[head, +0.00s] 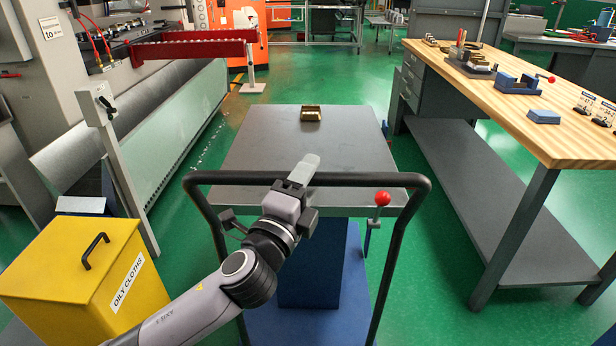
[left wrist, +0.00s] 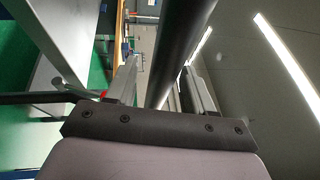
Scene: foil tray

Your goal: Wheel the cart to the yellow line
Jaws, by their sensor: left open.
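The cart has a grey top (head: 265,150), a black tubular push handle (head: 400,222) on the near side and a blue base (head: 300,325). My left gripper (head: 305,170) is at the middle of the handle's crossbar. In the left wrist view the black bar (left wrist: 180,45) passes between the two spread fingers of the left gripper (left wrist: 162,80). The fingers look apart from the bar, not closed on it. My right gripper is not in view.
A wooden workbench (head: 480,88) with a lower shelf stands at the right. A yellow oily-cloths bin (head: 60,255) and a grey machine (head: 170,115) stand at the left. A red rail (head: 190,48) lies beyond. Green floor (head: 340,72) is clear ahead of the cart.

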